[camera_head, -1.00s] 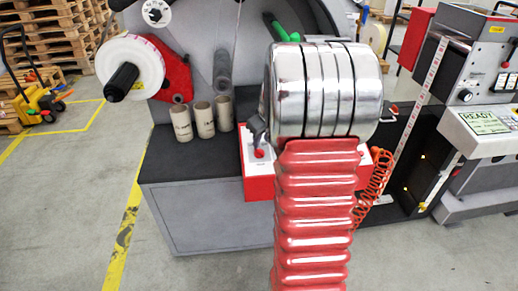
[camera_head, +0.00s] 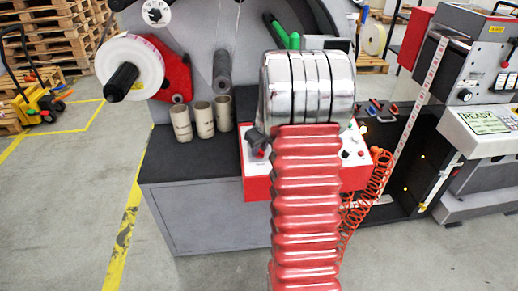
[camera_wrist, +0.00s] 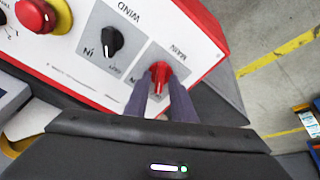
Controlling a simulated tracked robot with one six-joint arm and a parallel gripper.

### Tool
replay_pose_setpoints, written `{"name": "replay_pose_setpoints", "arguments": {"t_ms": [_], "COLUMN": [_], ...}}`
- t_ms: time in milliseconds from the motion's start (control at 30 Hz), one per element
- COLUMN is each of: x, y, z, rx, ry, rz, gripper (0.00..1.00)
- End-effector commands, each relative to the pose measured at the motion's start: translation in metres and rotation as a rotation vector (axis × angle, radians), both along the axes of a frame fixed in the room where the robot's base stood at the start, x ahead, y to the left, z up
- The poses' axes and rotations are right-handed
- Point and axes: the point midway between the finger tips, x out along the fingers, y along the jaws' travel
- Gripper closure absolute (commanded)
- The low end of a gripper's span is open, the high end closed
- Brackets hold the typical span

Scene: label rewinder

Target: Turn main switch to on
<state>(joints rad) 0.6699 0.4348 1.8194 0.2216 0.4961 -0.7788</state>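The main switch (camera_wrist: 160,74) is a red rotary knob on a grey plate lettered MAIN in the wrist view, where the lettering is upside down. In the head view a bit of red (camera_head: 259,153) shows at the left of the control box, just under my gripper (camera_head: 257,139). In the wrist view my gripper (camera_wrist: 162,82) reaches to the knob with its two dark fingers apart, one on each side. A narrow gap shows between them. Whether they touch the knob is unclear. The fingers hide the plate's position marks in part.
The red-edged control box (camera_head: 257,188) also carries a black WIND knob (camera_wrist: 111,41) and a red emergency button (camera_wrist: 34,14) on yellow. Three cardboard cores (camera_head: 204,120) stand left of the box. A coiled orange hose (camera_head: 372,185) hangs at its right.

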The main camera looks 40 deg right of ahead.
Motion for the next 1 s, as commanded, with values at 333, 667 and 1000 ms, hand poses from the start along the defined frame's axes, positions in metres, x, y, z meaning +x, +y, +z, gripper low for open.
{"name": "replay_pose_setpoints", "arguments": {"t_ms": [333,667,1000], "x": [0.0000,0.0002,0.0005], "y": [0.0003,0.0021,0.0022], "z": [0.0002,0.0002,0.0000], "rx": [0.000,0.002,0.022], "ry": [0.000,0.000,-0.012], "rz": [0.000,-0.003,-0.081], "gripper": [1.00,1.00,1.00]}}
